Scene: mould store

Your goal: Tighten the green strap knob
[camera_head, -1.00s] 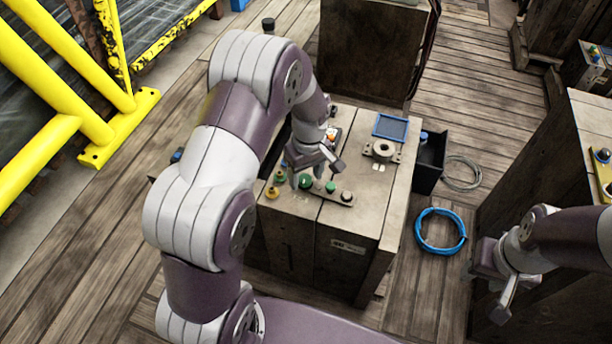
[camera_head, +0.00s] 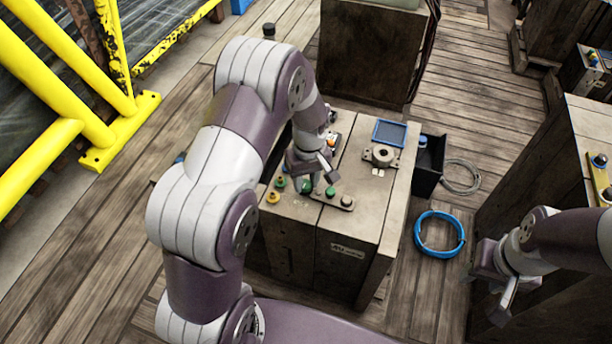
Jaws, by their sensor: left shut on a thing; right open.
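A wooden box-like mould (camera_head: 330,235) stands in the middle of the head view, with several small knobs along the front of its top. My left gripper (camera_head: 308,183) points down at this row, shut on a green knob (camera_head: 306,188) that its fingers partly cover. A smaller green knob (camera_head: 280,183) and a yellow one (camera_head: 272,197) are to the left. My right gripper (camera_head: 491,287) is open and empty at the right, beside another wooden block.
Yellow railing (camera_head: 60,75) stands at left.

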